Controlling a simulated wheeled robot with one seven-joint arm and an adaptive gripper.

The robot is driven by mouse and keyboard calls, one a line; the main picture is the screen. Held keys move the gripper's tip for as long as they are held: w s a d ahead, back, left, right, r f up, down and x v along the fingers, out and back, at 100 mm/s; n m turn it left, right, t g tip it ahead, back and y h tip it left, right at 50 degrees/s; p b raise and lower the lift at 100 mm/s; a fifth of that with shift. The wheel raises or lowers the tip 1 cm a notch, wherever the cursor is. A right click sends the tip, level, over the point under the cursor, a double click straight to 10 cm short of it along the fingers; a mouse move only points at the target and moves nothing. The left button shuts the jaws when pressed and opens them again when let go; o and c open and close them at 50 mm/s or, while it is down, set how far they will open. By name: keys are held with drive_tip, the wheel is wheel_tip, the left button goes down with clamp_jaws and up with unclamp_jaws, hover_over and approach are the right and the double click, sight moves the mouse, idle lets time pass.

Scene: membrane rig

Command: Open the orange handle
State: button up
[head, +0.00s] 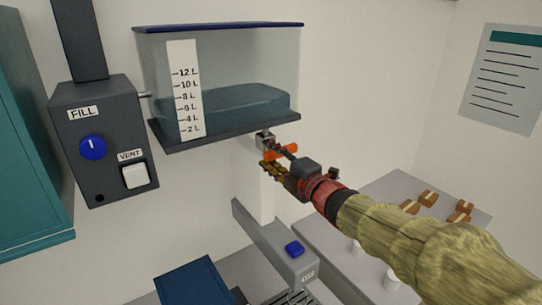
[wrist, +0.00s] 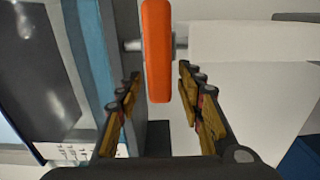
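The orange handle (head: 283,152) sits on a small grey valve under the right part of the water tank, in the head view. In the wrist view the orange handle (wrist: 156,52) is a long bar on a grey stem, at the top middle. My gripper (head: 268,166) is right at the handle in the head view, partly covering the valve. In the wrist view my gripper (wrist: 158,82) is open, with one finger on each side of the handle's lower end. Gaps show between the fingers and the handle, and neither finger visibly touches it.
The clear tank (head: 235,75) with a litre scale hangs above the valve. A dark control box (head: 105,140) with a blue FILL knob and a white VENT switch is at left. A side table (head: 400,185) holds several brown pieces.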

drive_tip(key=shift+c, duration=1.2)
clamp_jaws()
drive_tip(key=m, duration=0.2)
drive_tip(key=r+m+p, duration=0.1)
drive_tip(key=shift+d+r+m, duration=0.1)
drive_tip(key=shift+m, duration=0.3)
drive_tip(key=m+p, duration=0.1)
drive_tip(key=r+m+p, duration=0.1)
drive_tip(key=m, duration=0.1)
drive_tip(key=shift+w+d+m, duration=0.2)
drive_tip(key=shift+m, duration=0.1)
drive_tip(key=m+p, duration=0.2)
drive_tip(key=m, duration=0.1)
drive_tip(key=d+r+m+p, duration=0.1)
drive_tip(key=m, duration=0.1)
drive_tip(key=shift+w+p, duration=0.35)
drive_tip(key=shift+p, duration=0.05)
drive_tip(key=m, duration=0.1)
drive_tip(key=m+p, duration=0.1)
drive_tip(key=shift+w+d+r+m, duration=0.15)
drive_tip(key=shift+d+m, duration=0.1)
drive_tip(key=shift+m, duration=0.15)
drive_tip(key=shift+w+d+m+p, duration=0.1)
drive_tip(key=shift+d+m+p, duration=0.05)
drive_tip(key=shift+m+p, duration=0.35)
drive_tip(key=shift+w+d+m+p, duration=0.1)
drive_tip(key=shift+m+p, duration=0.25)
drive_tip(key=shift+m, duration=0.25)
